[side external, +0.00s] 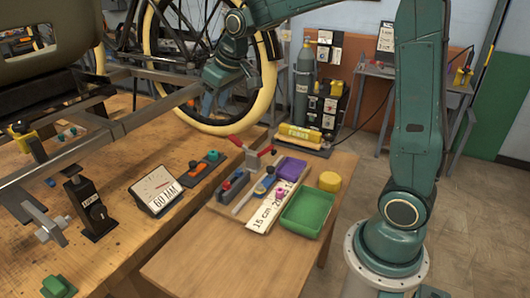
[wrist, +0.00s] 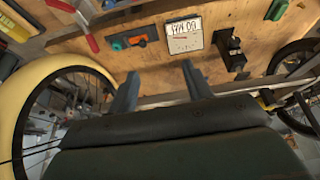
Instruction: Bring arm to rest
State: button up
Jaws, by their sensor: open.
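My gripper (wrist: 160,70) shows in the wrist view with its two fingers apart and nothing between them. In the side external view my gripper (side external: 207,92) hangs beside the end of the grey trike frame tube (side external: 160,108), in front of the wheel with the cream tyre (side external: 256,108). Its fingertips are small and partly hidden there, and I cannot tell whether they touch the tube. The trike frame (side external: 75,130) lies across the wooden bench at the left.
Open floor lies at the right.

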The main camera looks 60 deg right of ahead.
jog(key=s+a, duration=0.3)
jog(key=s, duration=1)
jog(key=s+a+r, duration=0.1)
jog(key=s+a, duration=0.1)
jog(key=s, duration=1.2)
jog(key=shift+s+a+r+t, duration=0.2)
jog(key=shift+a+t, duration=0.1)
jog(key=shift+a, duration=0.1)
